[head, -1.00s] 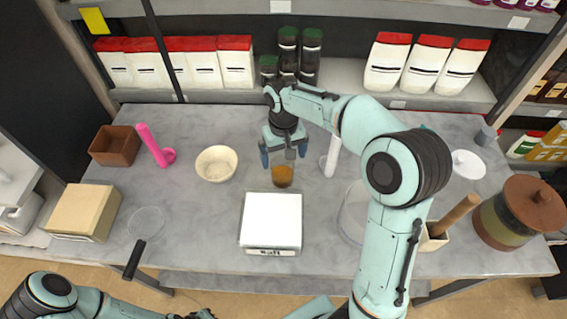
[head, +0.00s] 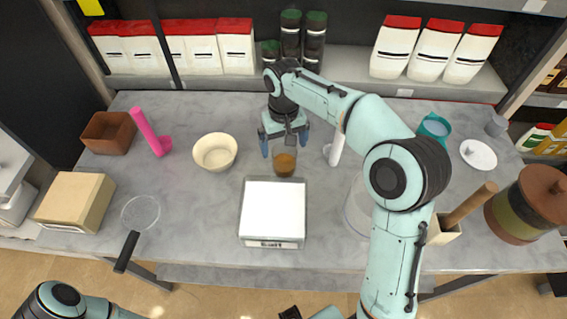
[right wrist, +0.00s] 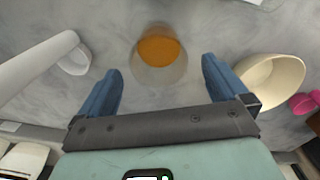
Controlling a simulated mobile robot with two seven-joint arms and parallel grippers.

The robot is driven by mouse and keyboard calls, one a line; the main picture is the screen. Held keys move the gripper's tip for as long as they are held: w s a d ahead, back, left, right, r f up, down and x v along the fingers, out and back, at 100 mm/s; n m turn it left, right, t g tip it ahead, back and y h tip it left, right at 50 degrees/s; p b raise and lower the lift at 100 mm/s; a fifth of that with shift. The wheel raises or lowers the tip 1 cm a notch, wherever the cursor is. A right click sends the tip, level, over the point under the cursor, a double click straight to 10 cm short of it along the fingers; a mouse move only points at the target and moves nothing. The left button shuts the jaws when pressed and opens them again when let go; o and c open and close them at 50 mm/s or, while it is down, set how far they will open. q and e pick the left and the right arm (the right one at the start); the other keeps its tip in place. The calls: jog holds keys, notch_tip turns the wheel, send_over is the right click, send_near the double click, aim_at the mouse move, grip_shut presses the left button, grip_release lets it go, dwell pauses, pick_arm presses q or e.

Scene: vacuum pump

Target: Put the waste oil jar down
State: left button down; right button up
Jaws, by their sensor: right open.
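The waste oil jar (head: 285,165) is a small clear jar with amber oil in it. It stands upright on the grey table, just behind the white scale. My right gripper (head: 284,143) is open just behind and above the jar, its blue fingers spread to either side. In the right wrist view the jar (right wrist: 158,58) appears beyond the gap between the open fingers, touching neither finger.
The white scale (head: 272,212) is right in front of the jar. A cream bowl (head: 215,152) stands to the left, and a white pestle-like tool (head: 337,148) to the right. A strainer (head: 141,212) lies at the front left. Shelves with bags and bottles line the back.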

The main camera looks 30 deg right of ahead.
aim_at(284, 160)
jog(key=shift+s+f, duration=0.2)
jog(key=shift+f, duration=0.4)
jog(key=shift+s+f, duration=0.15)
jog(key=shift+f, duration=0.45)
jog(key=f, duration=0.5)
jog(key=shift+w+b, duration=0.2)
jog(key=shift+b, duration=0.1)
pick_arm(q)
jog(key=shift+s+f, duration=0.45)
jog(key=shift+s, duration=0.05)
pick_arm(e)
jog(key=shift+c, duration=0.3)
jog(key=c, duration=1.2)
jog(key=shift+r, duration=0.1)
